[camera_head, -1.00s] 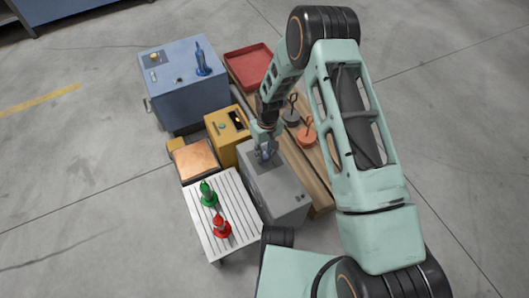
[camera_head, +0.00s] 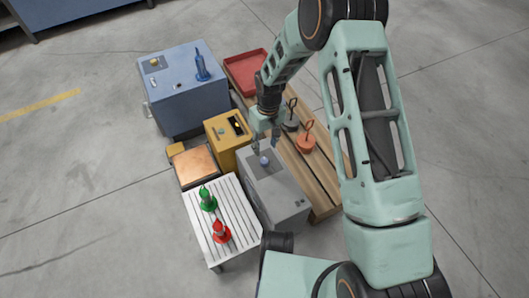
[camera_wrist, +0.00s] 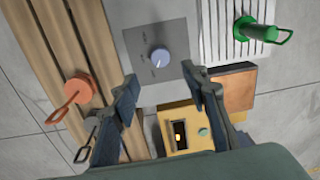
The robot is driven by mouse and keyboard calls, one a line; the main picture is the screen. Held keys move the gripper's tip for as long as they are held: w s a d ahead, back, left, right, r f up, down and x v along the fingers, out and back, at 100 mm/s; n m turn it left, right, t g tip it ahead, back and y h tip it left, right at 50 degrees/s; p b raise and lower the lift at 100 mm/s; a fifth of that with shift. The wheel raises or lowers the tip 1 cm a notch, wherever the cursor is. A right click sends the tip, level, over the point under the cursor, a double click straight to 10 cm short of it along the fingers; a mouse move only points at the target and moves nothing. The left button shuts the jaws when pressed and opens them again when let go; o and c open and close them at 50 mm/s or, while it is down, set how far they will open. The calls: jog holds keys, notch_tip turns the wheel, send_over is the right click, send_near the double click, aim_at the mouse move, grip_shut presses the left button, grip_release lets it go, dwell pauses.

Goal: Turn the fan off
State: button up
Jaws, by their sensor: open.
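A grey box (camera_head: 285,202) stands in the middle of the group. Its top has a dark panel with a pale blue-grey round knob (camera_head: 264,160), and I take this for the fan control. In the wrist view the knob (camera_wrist: 160,57) has small markings around it, too small to read. A light pointer line on it seems to face the lower left. My gripper (camera_head: 265,147) is just above and behind the knob. In the wrist view the fingers of my gripper (camera_wrist: 160,80) are spread wide, apart from the knob, with nothing between them.
A yellow box (camera_head: 226,138) with a button stands behind the grey one. A slatted white table (camera_head: 235,205) holds a green and a red cone-shaped item. A blue cabinet (camera_head: 185,105), a copper-topped plate (camera_head: 195,163), a red tray (camera_head: 245,72) and a wooden bench (camera_head: 318,178) with handled weights surround it.

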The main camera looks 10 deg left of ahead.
notch_tip(320, 180, up, 4)
jog(key=shift+f, duration=0.15)
jog(key=shift+w, duration=0.1)
dwell(0.4)
